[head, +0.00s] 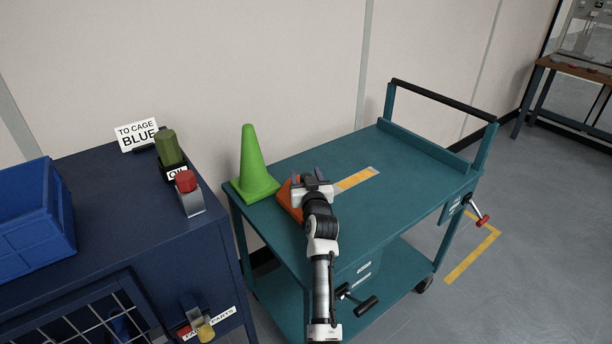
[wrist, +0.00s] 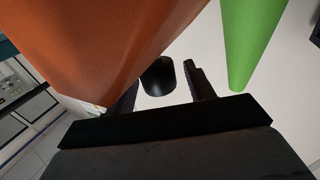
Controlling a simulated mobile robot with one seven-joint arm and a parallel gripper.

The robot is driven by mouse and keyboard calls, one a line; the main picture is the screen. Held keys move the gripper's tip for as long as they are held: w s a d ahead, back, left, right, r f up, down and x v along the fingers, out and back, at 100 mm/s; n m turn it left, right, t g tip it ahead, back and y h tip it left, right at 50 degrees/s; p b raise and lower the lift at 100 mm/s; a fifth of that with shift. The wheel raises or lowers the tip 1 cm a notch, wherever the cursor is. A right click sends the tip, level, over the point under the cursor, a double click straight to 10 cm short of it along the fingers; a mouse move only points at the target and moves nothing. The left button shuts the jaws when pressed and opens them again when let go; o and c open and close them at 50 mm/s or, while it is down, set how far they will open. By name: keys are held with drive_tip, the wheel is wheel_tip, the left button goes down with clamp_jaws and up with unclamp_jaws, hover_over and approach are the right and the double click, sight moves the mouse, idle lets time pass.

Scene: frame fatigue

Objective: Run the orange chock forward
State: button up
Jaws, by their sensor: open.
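The orange chock (head: 290,201) lies on the teal cart top (head: 405,175), just right of the green cone. My gripper (head: 307,176) is over the cart at the chock's right side and hides part of it. In the wrist view the chock (wrist: 110,40) fills the upper left, very close to the left finger; I cannot tell whether they touch. The fingers of my gripper (wrist: 163,85) are apart, with a dark rounded thing showing between them that I cannot identify. A yellow strip with grey ends (head: 357,179) runs along the cart top right of the gripper.
The green cone (head: 253,170) stands at the cart's left end and shows in the wrist view (wrist: 245,40). A blue cabinet (head: 100,200) at left bears a blue bin (head: 35,215), an olive knob (head: 168,148) and a red button (head: 186,181). The cart's right half is clear, up to its handle (head: 440,98).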

clamp_jaws()
idle(0.3)
drive_tip(key=shift+w, duration=0.1)
